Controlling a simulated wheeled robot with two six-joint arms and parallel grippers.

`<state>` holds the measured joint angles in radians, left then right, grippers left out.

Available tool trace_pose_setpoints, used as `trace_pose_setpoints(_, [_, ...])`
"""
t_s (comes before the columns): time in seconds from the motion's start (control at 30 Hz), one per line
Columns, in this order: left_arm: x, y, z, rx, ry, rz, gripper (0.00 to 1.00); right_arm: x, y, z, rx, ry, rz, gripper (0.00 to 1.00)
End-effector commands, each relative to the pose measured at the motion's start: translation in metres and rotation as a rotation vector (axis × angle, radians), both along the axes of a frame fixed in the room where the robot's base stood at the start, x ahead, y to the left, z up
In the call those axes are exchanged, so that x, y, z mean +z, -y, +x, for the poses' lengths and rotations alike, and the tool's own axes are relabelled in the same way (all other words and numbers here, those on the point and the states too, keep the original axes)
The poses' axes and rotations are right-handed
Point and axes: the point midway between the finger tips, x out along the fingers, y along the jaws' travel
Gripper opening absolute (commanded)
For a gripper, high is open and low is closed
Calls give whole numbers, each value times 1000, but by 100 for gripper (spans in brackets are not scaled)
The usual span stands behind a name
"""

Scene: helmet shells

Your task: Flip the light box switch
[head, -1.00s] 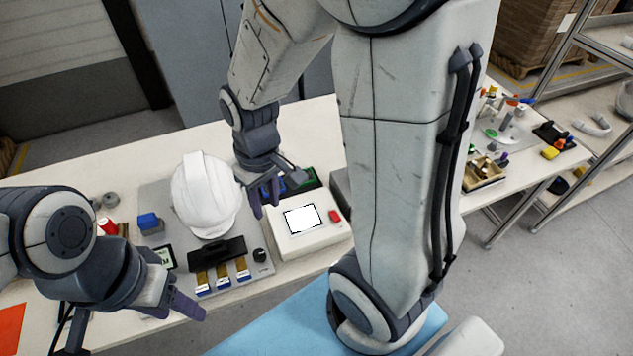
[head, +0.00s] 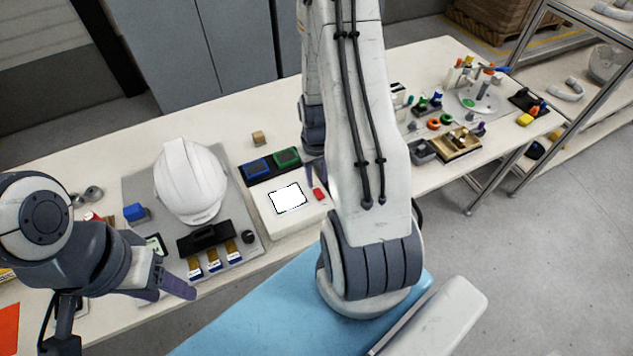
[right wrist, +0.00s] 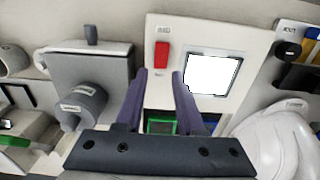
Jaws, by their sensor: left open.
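The light box (head: 270,212) is a cream-white box with a bright white panel (head: 288,198) and a red switch (head: 319,194) at its right side. The red switch also shows in the right wrist view (right wrist: 162,55), beside the white panel. My right gripper (right wrist: 158,77) is open and empty, its two purple fingers apart, with the switch just beyond the fingertips. In the head view my right gripper (head: 315,170) is partly hidden by my own arm, close behind the switch. My left gripper (head: 178,285) is open and empty at the table's front left edge.
A white helmet shell (head: 190,182) sits on a grey board left of the light box. Blue (head: 256,169) and green (head: 287,157) bins lie behind the box. A grey block-like fixture (right wrist: 90,85) stands beside the box in the right wrist view.

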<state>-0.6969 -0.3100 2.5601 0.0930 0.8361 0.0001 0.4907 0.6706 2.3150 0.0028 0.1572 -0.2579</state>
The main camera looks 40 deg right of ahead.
Motion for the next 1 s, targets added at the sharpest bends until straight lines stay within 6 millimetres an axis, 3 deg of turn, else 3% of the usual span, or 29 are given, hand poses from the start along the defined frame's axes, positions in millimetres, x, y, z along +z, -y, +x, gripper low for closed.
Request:
trace_pose_setpoints(0.2, [3, 0, 0, 0, 0, 0, 55, -24, 0, 0, 0, 0, 0, 38])
trace_pose_setpoints(0.57, [3, 0, 0, 0, 0, 0, 55, -30, 0, 0, 0, 1, 0, 38])
trace_pose_setpoints(0.6, [3, 0, 0, 0, 0, 0, 55, -30, 0, 0, 0, 1, 0, 34])
trace_pose_setpoints(0.7, [3, 0, 0, 0, 0, 0, 55, -30, 0, 0, 0, 1, 0, 0])
trace_pose_setpoints(0.87, [1, 0, 0, 0, 0, 0, 55, -30, 0, 0, 0, 3, -1, 0])
trace_pose_setpoints(1.0, [-15, 0, 0, 0, 0, 0, 55, -34, 1, 1, -2, 19, -7, 0])
